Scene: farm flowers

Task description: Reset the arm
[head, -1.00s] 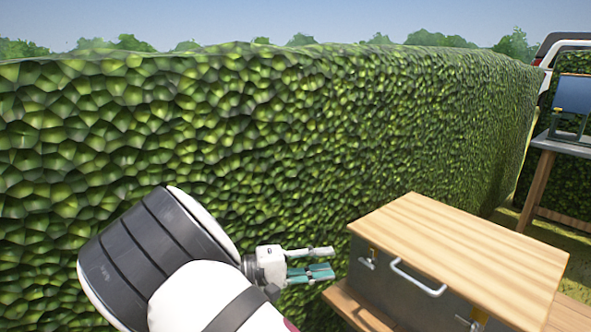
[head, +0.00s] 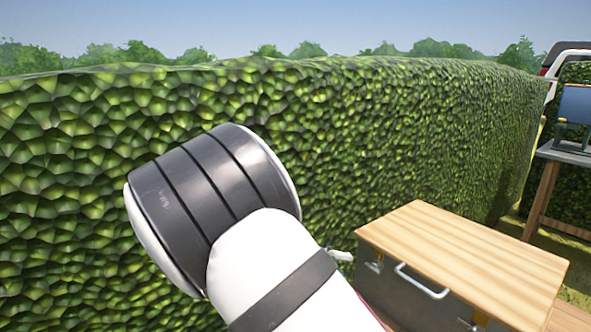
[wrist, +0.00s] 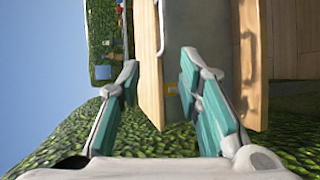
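My gripper (wrist: 158,95) shows in the wrist view with its two teal-padded fingers spread apart and nothing between the pads. In the head view my arm hides most of it; only a pale fingertip (head: 341,256) shows beside the box. Past the fingers in the wrist view is a grey metal box (wrist: 195,35) with a wooden lid (wrist: 149,60), seen turned on its side. In the head view the same grey box (head: 395,290) has a wooden lid (head: 460,255) and a white handle (head: 421,281), and the lid is down.
A tall green hedge (head: 400,140) runs behind and to the left of my arm. The box rests on a wooden surface (head: 567,318). A table (head: 565,155) with a blue-panelled thing (head: 577,103) stands at the far right, near a white vehicle (head: 552,62).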

